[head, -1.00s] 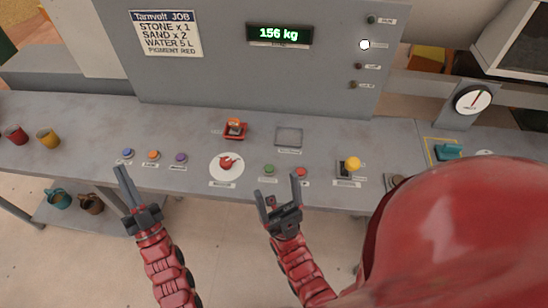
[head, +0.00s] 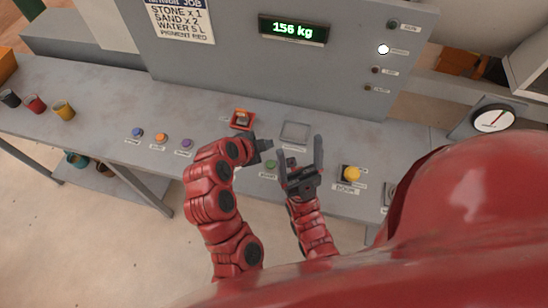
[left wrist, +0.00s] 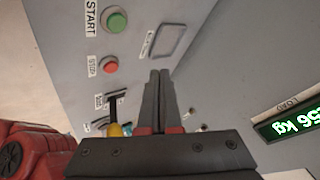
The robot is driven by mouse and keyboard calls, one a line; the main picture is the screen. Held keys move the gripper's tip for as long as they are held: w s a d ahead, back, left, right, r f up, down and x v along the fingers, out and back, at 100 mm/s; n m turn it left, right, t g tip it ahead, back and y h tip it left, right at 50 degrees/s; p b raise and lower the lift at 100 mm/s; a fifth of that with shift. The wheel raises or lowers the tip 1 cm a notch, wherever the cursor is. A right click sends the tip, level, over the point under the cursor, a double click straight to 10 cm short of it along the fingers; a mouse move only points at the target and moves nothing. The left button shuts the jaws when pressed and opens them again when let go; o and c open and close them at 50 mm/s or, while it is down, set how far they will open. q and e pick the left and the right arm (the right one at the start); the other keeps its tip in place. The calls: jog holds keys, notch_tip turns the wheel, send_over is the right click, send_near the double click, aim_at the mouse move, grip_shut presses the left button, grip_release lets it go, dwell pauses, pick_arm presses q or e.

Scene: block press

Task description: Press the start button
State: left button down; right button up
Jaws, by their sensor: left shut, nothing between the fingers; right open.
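My right gripper (head: 303,158) is open and empty, to the right of the green button in the head view.
The red stop button (left wrist: 109,64) sits beside the start button. A yellow-knobbed lever (head: 352,173) stands right of my right gripper. The panel display (head: 293,29) reads 156 kg.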

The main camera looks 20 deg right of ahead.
dwell(0.3)
pick_arm(q)
notch_tip(320, 180, down, 7)
jog(key=b, duration=0.3)
jog(key=shift+a+f, duration=0.1)
jog(key=shift+f, duration=0.05)
jog(key=shift+f+b, duration=0.75)
jog(key=shift+b, duration=0.1)
dwell(1.3)
jog(key=shift+f+b, duration=0.45)
jog(key=shift+b, duration=0.1)
jog(key=shift+f+b, duration=0.5)
jog(key=shift+b, duration=0.05)
dwell(0.5)
jog(key=shift+r, duration=0.15)
jog(key=shift+r+p, duration=0.3)
jog(key=shift+r, duration=0.5)
